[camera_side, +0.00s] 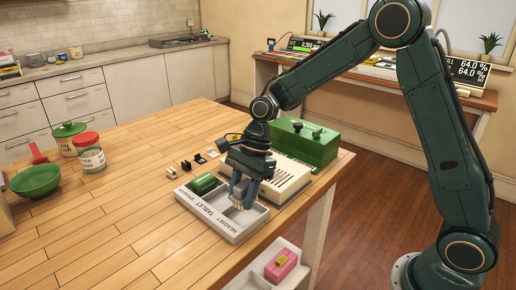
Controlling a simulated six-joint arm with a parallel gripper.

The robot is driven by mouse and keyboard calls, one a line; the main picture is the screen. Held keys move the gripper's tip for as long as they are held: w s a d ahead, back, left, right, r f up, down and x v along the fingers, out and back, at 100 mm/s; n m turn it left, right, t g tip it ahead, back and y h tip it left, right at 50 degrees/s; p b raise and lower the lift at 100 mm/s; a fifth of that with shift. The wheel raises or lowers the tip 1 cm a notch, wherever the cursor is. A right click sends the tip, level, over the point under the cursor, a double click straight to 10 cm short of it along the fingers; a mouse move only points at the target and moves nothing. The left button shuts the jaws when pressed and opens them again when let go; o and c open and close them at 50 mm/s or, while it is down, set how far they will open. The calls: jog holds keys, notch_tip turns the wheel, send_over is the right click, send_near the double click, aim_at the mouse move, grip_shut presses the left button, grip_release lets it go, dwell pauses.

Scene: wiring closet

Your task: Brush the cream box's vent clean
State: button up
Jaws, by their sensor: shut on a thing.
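The cream box (291,181) lies on the wooden table, partly hidden behind my gripper, with dark slots of a vent (285,189) on its top. My gripper (241,198) points down over the right part of a pale sectioned tray, in front and to the left of the box. Its blue-grey fingers are shut on a small pale-and-tan thing that looks like a brush (239,206). The fingers hide much of it, and I cannot tell whether it touches the tray floor. It is apart from the vent.
The pale tray (212,221), lettered along its front, holds a green cylinder (203,184). A green case (305,143) stands behind the cream box. Small dark and cream parts (186,165) lie behind the tray. Jars and a green bowl (37,180) stand left; the table's middle left is clear.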

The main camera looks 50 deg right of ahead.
aim_at(241, 186)
jog(key=shift+f, duration=2.15)
jog(key=o, duration=0.9)
jog(key=shift+o, duration=0.2)
jog(key=c, duration=1.1)
jog(key=shift+c, duration=0.2)
jog(key=shift+r, duration=4)
jog(key=shift+d, duration=0.1)
